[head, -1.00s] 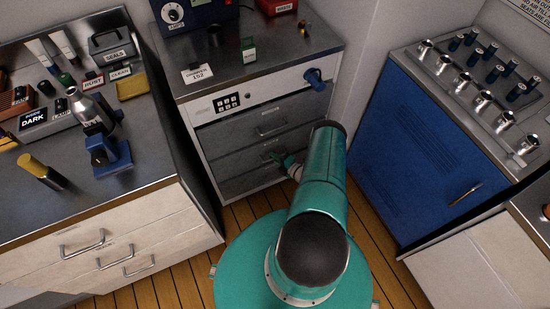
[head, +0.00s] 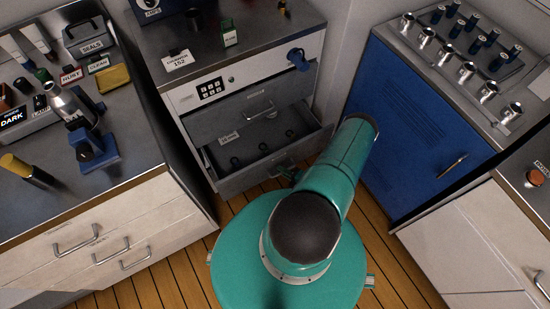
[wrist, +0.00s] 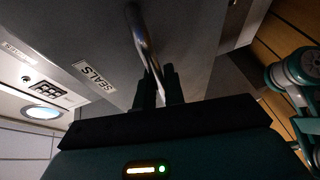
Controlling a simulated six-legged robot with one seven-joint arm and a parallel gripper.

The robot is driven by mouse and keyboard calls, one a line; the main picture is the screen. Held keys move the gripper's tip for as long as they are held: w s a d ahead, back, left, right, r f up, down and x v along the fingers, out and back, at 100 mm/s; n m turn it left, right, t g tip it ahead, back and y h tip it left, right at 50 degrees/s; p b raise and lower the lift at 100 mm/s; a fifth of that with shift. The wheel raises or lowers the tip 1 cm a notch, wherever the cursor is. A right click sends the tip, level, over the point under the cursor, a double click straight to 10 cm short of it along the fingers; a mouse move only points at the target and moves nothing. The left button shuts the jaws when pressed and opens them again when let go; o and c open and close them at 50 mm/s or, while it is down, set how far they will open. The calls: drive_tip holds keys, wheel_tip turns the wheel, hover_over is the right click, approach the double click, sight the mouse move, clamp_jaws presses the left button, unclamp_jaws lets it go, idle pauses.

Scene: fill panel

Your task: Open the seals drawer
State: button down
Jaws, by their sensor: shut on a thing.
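The seals drawer (head: 240,181) is the lower drawer of the middle cabinet. It stands pulled out in the head view, its inside showing a white card (head: 229,138) and several small dark round pieces. In the wrist view, the SEALS label (wrist: 96,76) is on the grey drawer front, beside its metal bar handle (wrist: 143,40). My gripper (wrist: 160,85) has its two dark fingers shut around this handle. In the head view my gripper (head: 288,174) is small, dark and partly hidden by my arm at the drawer front.
The drawer above (head: 250,115) is closed. The keypad (head: 210,88) and blue knob (head: 298,58) are higher on the cabinet. A white-drawer bench (head: 110,225) stands left and a blue cabinet (head: 415,120) right. Wooden floor (head: 180,285) shows between them and around my base.

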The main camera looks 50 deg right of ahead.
drive_tip(key=s+a, duration=0.1)
drive_tip(key=s, duration=0.5)
drive_tip(key=shift+s+a, duration=0.2)
drive_tip(key=shift+a, duration=0.2)
drive_tip(key=c, duration=1.5)
unclamp_jaws()
drive_tip(key=s+d+r, duration=0.1)
drive_tip(key=s+r, duration=0.1)
drive_tip(key=s, duration=1.1)
drive_tip(key=shift+s+d+r, duration=0.25)
